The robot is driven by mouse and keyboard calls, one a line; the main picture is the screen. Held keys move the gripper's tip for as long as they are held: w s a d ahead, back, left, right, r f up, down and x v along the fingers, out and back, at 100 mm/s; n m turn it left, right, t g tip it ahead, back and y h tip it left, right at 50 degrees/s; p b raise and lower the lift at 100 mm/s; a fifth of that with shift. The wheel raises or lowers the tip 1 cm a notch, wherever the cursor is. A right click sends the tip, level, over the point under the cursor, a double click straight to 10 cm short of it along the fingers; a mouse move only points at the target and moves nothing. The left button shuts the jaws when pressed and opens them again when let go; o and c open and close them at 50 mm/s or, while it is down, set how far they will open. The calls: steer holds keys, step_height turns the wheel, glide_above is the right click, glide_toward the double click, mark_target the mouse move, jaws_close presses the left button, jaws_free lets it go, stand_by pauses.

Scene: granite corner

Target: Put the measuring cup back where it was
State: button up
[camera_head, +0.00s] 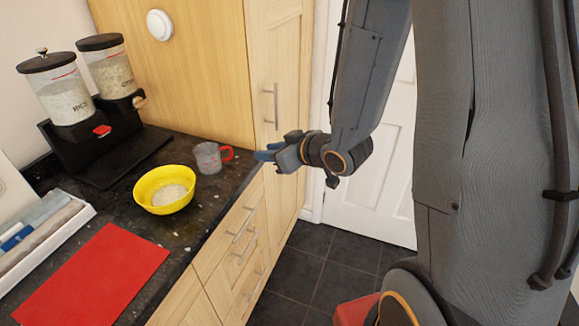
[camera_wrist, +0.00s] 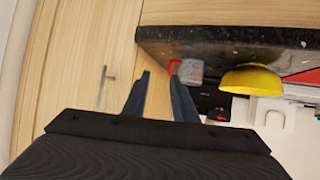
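The measuring cup (camera_head: 208,158) is clear grey with a red handle and stands upright on the dark granite worktop, close to the front edge. Its handle points right, toward my gripper (camera_head: 262,153). My gripper is off the worktop's edge, a short way right of the handle and apart from it. In the wrist view the cup (camera_wrist: 191,71) is beyond the tip of the right-hand finger. My gripper's two blue fingers (camera_wrist: 159,76) are spread, with nothing between them.
A yellow bowl (camera_head: 150,194) holding pale grains stands just in front-left of the cup. A black double dispenser (camera_head: 95,150) stands at the back left. A red mat (camera_head: 95,280) and a white tray (camera_head: 50,243) lie nearer. A tall wooden cupboard (camera_head: 283,100) is behind my gripper.

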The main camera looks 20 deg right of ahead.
steer(key=s+d+f+m+g+h, duration=0.1)
steer(key=s+d+m+g+h, duration=0.4)
steer(key=d, duration=0.3)
steer(key=s+r+m+g+h, duration=0.1)
steer(key=s+g, duration=0.3)
steer(key=s, duration=0.7)
steer(key=shift+s+a+r, duration=0.15)
steer(key=shift+a+r, duration=0.05)
steer(key=shift+a, duration=0.25)
steer(key=shift+f+b, duration=0.85)
steer(key=shift+f, duration=0.15)
